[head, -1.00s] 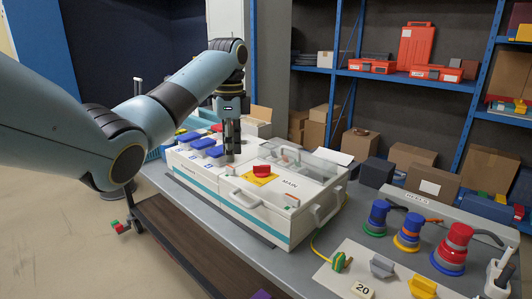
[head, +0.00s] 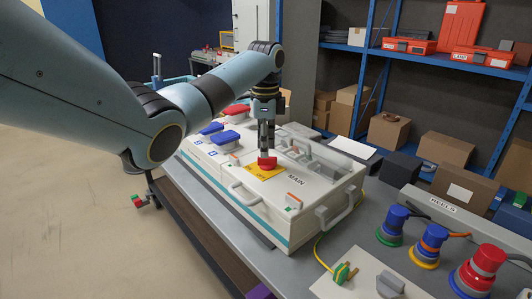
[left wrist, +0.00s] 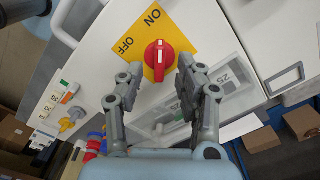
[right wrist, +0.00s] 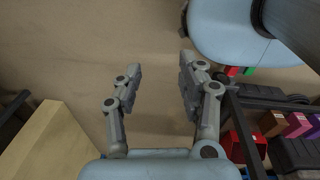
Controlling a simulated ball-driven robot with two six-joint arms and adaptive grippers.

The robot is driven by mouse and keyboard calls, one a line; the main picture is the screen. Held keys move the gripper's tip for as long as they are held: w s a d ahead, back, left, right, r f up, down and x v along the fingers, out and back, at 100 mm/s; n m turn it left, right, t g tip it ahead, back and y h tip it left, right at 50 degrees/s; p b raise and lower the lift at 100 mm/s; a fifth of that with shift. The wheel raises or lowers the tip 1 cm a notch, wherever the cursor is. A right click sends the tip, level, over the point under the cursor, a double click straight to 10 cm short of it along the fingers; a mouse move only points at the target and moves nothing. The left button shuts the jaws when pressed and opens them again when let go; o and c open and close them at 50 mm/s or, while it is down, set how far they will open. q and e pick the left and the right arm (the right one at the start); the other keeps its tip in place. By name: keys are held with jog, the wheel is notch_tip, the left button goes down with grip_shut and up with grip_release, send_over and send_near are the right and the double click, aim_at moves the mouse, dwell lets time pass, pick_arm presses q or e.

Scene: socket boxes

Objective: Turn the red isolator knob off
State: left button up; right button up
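The red isolator knob (head: 267,163) sits on a yellow plate (head: 262,175) beside the word MAIN on the white socket box (head: 300,215). In the left wrist view the knob (left wrist: 158,54) has a white mark on its grip, which runs roughly up and down the picture. ON is printed above it and OFF to its upper left on the plate (left wrist: 187,42). My left gripper (head: 266,150) points down right over the knob. Its fingers (left wrist: 160,68) are open, one on each side of the knob; contact cannot be told. My right gripper (right wrist: 160,66) is open and empty above the floor.
Blue socket covers (head: 229,137) and a red one (head: 236,109) stand left of the knob. A clear cover (head: 327,157) and a carrying handle (head: 345,207) are at the right.

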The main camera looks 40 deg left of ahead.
aim_at(267, 161)
pick_arm(q)
jog(key=shift+f, duration=1.45)
pick_arm(e)
jog(key=shift+w, duration=0.95)
jog(key=shift+s, duration=0.1)
pick_arm(q)
jog(key=shift+c, duration=0.7)
grip_shut()
pick_arm(e)
jog(key=shift+s+a, duration=0.2)
jog(key=shift+s, duration=0.05)
